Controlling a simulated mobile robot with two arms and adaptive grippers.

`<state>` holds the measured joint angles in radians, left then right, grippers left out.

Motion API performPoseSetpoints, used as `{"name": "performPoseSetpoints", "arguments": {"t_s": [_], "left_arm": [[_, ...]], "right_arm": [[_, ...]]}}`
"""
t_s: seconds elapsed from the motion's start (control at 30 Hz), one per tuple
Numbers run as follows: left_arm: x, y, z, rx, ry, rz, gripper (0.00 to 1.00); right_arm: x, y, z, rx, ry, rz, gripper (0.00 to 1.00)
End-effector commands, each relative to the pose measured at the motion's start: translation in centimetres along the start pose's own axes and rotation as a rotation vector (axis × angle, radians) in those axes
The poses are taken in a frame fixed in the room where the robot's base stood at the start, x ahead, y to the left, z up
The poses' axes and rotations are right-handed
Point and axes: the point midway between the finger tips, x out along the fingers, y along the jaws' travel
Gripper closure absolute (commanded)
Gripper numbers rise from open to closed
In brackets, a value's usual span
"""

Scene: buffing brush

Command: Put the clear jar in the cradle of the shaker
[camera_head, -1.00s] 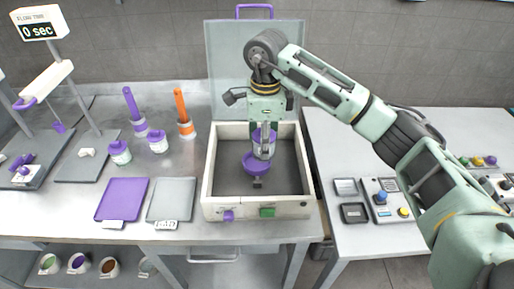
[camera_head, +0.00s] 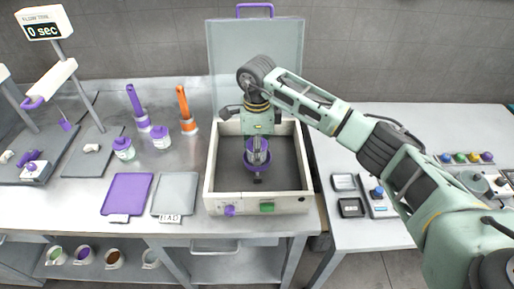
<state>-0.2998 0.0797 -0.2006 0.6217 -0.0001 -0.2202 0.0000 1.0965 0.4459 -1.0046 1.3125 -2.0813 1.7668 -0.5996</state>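The shaker is a cream box (camera_head: 212,170) with a raised lid (camera_head: 235,70). A round purple cradle (camera_head: 246,164) sits in its grey well. My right gripper (camera_head: 258,153) points down into the shaker, directly over the cradle. It is shut on the clear jar (camera_head: 257,156), which has purple on it. The jar's lower part is down within the cradle's rim. The fingers partly hide the jar, and I cannot tell whether it rests on the cradle floor. My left gripper is not in view.
A purple tray (camera_head: 127,194) and a grey tray (camera_head: 175,194) lie left of the shaker. Two jars with purple labels (camera_head: 161,137) (camera_head: 123,148) and purple and orange brushes (camera_head: 183,103) stand behind them. A side table (camera_head: 370,235) with small controls is at right.

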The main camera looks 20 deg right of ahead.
Motion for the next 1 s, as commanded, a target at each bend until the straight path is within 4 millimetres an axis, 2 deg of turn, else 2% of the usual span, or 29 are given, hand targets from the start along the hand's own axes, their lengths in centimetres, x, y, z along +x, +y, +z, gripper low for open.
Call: {"name": "performPoseSetpoints", "arguments": {"t_s": [0.03,0.23,0.6,0.67,0.77,1.0], "left_arm": [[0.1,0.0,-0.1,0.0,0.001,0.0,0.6],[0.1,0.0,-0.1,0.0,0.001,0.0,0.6],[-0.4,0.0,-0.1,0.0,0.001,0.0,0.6],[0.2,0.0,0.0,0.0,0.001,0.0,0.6],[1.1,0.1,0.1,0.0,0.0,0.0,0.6],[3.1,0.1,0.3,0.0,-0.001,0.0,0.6]], "right_arm": [[0.1,0.0,0.0,0.0,0.0,-0.001,0.55],[0.0,0.0,0.0,0.0,0.0,0.0,0.38],[-0.4,0.0,0.0,0.0,0.0,0.001,0.38],[-0.8,-0.1,0.0,0.001,-0.001,-0.003,0.38],[-2.4,-0.2,0.0,0.0,-0.002,-0.006,0.38],[-7.7,-0.1,0.0,0.0,-0.001,-0.006,0.38]]}}
